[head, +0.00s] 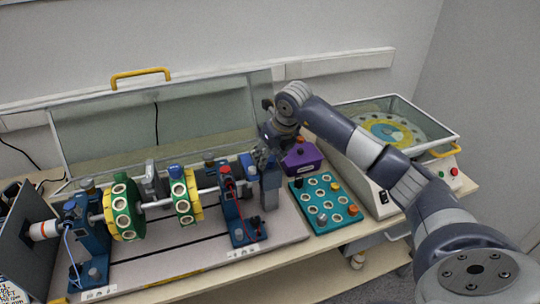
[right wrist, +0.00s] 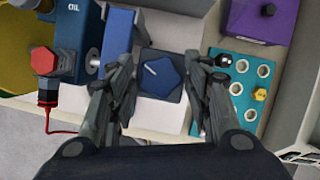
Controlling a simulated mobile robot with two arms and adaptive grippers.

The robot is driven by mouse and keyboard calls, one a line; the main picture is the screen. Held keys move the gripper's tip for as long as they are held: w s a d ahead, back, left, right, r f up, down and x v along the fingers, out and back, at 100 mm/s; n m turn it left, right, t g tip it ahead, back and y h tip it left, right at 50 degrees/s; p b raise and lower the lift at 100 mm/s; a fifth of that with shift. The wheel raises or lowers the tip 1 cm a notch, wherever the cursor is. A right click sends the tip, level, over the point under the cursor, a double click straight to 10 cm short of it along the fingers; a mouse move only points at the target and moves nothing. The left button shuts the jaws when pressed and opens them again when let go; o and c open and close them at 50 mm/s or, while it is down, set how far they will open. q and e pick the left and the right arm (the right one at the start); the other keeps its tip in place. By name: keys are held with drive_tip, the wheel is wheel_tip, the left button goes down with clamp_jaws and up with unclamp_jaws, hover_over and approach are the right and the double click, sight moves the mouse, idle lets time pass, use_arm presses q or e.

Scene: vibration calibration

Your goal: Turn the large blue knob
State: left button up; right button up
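The large blue knob (right wrist: 160,84) is five-sided with a white pointer line, and it shows in the right wrist view on top of a blue-grey block. My right gripper (right wrist: 162,66) is open above it, one finger to each side of the knob, with visible gaps between fingers and knob. The exact height over the knob is hard to tell. In the head view my right gripper (head: 264,156) reaches down at the right end of the shaft rig and hides most of the knob. My left gripper is in neither view.
Left of the knob stand a blue bearing block (right wrist: 66,35) and a red hexagonal knob (right wrist: 43,60) with a red cable. To the right are a teal tray with holes (head: 326,203) and a purple box (head: 300,158). A raised clear cover (head: 160,125) stands behind the rig.

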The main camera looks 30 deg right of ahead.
drive_tip(key=shift+s+r, duration=0.1)
drive_tip(key=v, duration=1.1)
drive_tip(key=shift+r, duration=0.4)
drive_tip(key=shift+f, duration=0.1)
